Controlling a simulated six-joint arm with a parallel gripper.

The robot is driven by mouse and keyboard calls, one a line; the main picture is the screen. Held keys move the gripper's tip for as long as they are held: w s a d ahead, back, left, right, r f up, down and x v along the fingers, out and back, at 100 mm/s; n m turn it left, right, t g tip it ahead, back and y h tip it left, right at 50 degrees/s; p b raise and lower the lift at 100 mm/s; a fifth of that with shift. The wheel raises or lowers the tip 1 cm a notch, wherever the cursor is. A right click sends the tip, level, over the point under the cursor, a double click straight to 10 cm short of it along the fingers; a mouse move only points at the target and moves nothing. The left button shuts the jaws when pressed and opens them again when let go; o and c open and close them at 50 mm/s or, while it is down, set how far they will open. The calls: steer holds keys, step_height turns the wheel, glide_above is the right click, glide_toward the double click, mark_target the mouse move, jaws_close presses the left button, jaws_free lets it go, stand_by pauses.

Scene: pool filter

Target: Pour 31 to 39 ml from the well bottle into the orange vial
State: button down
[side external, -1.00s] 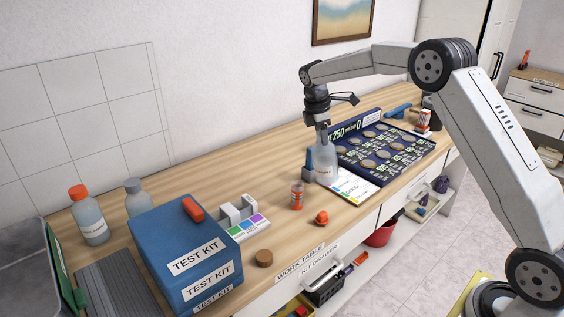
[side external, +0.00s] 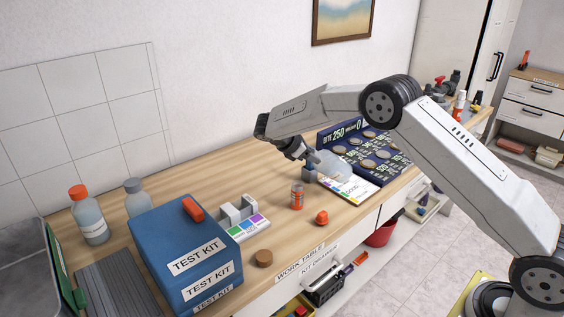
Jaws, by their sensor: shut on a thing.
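My gripper (side external: 308,155) is shut on a clear, translucent bottle (side external: 331,165), which I take to be the well bottle. The bottle is tipped far over, close to lying flat, above the table, with its body to the right of my gripper. Its mouth and liquid level are too small to make out. The orange vial (side external: 297,196) stands upright on the table below and to the left of the bottle. I cannot tell whether any liquid is in the vial or falling. An orange cap (side external: 322,217) lies to the vial's right and nearer the camera.
A dark blue display board with round discs (side external: 377,155) and a white colour card (side external: 347,187) lie behind and right. A blue test kit box (side external: 185,248), a rack (side external: 237,212), a brown cork (side external: 264,258) and an orange-capped bottle (side external: 88,215) stand left. Table between cork and vial is clear.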

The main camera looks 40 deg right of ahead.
steer(key=shift+w+a+f+h, duration=0.1)
steer(key=shift+a+f+h, duration=0.3)
steer(key=shift+f+h, duration=0.35)
steer(key=shift+w+a+g+h, duration=0.15)
steer(key=shift+a+g+h, duration=0.3)
steer(key=shift+h, duration=0.7)
steer(key=shift+w+a+g+h, duration=0.1)
steer(key=shift+a+g+h, duration=0.3)
steer(key=shift+h, duration=0.7)
steer(key=shift+a, duration=0.25)
steer(key=shift+a+h, duration=0.1)
steer(key=shift+h, duration=0.7)
stand_by(4.0)
